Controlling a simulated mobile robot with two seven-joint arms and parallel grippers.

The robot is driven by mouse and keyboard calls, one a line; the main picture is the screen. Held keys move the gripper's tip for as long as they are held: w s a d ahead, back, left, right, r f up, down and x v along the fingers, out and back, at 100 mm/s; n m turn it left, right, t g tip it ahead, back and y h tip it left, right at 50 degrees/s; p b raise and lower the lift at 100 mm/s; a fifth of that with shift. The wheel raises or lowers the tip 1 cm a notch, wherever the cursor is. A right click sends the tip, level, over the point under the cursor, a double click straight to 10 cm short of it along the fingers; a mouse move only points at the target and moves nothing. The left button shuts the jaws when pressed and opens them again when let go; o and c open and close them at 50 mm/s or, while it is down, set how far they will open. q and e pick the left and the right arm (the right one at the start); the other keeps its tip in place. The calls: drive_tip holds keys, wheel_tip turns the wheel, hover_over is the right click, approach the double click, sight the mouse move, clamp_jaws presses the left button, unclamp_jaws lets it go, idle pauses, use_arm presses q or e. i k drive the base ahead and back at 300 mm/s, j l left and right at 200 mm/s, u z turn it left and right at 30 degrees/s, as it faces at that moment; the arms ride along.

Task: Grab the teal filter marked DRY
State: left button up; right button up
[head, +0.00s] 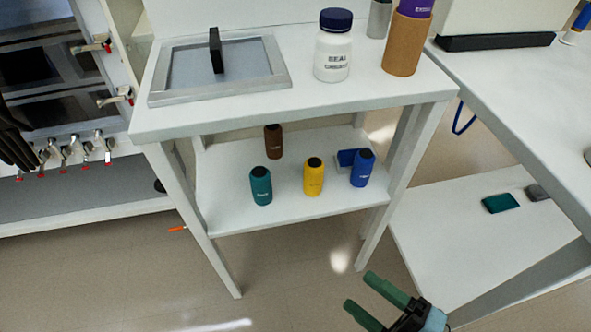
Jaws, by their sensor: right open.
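A teal cylinder with a black cap (261,186) stands upright at the front left of the white table's lower shelf. Its pale label is too small to read, so I cannot tell if it says DRY. My right gripper (360,291), with green fingers, is at the bottom edge of the head view. It is open and empty, below and to the right of the shelf, apart from the cylinder. My left gripper is not in view.
The lower shelf (225,215) also holds a brown cylinder (273,142), a yellow one (313,178), a blue one (361,169) and a blue box (346,157). The tabletop (210,119) overhangs them. Table legs (190,210) flank the shelf. A teal block (500,203) lies at right.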

sight(260, 176)
drive_tip(key=i+j+z, duration=0.1)
drive_tip(key=j, duration=0.25)
drive_tip(key=i+j+z, duration=0.1)
drive_tip(key=j, duration=0.3)
drive_tip(key=i+j+z, duration=0.1)
drive_tip(key=i+j, duration=0.15)
drive_tip(key=i+j+z, duration=0.1)
drive_tip(key=j, duration=0.4)
